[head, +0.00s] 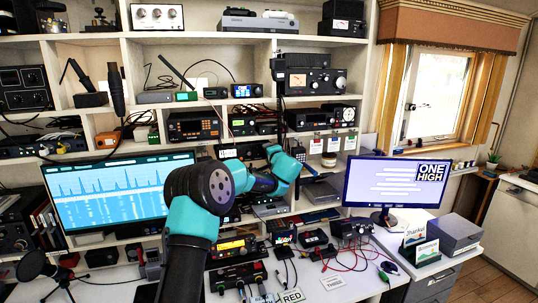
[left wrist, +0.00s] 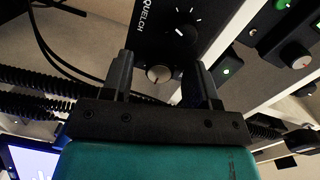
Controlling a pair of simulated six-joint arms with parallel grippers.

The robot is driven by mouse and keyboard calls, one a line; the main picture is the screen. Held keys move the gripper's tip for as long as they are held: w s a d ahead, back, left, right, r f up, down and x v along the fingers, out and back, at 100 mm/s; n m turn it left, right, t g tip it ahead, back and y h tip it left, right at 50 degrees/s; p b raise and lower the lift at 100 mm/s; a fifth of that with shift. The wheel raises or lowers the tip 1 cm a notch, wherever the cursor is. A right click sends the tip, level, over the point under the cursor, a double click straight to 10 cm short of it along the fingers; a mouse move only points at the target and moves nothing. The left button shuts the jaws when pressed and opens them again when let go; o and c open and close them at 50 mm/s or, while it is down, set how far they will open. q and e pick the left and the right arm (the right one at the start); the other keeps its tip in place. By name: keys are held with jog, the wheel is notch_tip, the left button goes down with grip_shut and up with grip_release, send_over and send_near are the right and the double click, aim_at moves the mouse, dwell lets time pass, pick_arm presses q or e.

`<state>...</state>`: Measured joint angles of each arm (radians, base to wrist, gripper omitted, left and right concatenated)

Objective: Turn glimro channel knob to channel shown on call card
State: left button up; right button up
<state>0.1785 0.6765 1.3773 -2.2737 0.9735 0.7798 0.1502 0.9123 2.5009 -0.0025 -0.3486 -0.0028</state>
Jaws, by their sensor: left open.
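In the left wrist view my left gripper (left wrist: 162,74) is open, with one finger on each side of the view. A small silver knob (left wrist: 158,74) shows between the fingertips; I cannot tell whether they touch it. Above it a black knob (left wrist: 182,35) with white tick marks sits on a dark panel lettered SQUELCH. In the head view my teal and black arm reaches to the middle cubbies and hides its gripper's tips. No glimro name is readable. The monitor (head: 395,185) reads ONE HIGH. Table cards seem to read THREE (head: 333,282) and RED (head: 291,297). My right gripper is not in view.
Radios fill the shelf cubbies, including one with a dial (head: 308,82). In the left wrist view a neighbouring unit has a silver knob (left wrist: 294,55) and green lights. Black coiled cables (left wrist: 45,82) lie left of the fingers. A microphone (head: 40,268) stands at the lower left.

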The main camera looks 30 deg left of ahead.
pick_arm(q)
jog(key=shift+d, duration=0.1)
jog(key=v, duration=1.7)
jog(key=shift+d+r, duration=0.1)
